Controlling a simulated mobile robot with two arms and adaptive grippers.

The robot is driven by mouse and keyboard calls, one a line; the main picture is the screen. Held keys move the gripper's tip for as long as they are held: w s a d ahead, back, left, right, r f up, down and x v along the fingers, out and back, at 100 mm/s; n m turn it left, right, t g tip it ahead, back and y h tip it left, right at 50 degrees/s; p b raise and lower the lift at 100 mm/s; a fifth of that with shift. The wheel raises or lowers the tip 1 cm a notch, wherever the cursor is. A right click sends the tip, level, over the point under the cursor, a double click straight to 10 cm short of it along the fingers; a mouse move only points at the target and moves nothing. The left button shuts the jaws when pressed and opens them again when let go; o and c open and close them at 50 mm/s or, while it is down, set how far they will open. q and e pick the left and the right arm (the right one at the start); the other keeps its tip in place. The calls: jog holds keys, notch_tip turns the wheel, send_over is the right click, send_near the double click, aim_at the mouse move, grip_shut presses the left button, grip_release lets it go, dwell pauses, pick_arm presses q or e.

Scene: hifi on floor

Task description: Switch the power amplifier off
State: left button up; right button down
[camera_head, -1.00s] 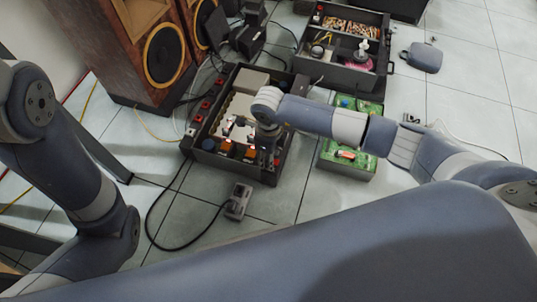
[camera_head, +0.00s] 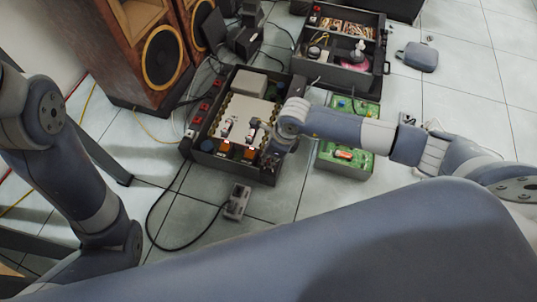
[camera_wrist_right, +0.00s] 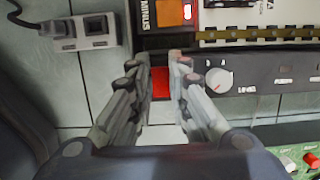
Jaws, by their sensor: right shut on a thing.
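In the head view my right gripper (camera_head: 270,161) is at the amplifier's front right corner. My left gripper is out of view.
A grey socket block (camera_head: 237,201) with a black cable lies in front of the amplifier. A green circuit board unit (camera_head: 345,158) stands to the right. Free floor lies at far right.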

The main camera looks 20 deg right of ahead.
jog(key=c, duration=1.5)
grip_release()
jog(key=v, duration=1.2)
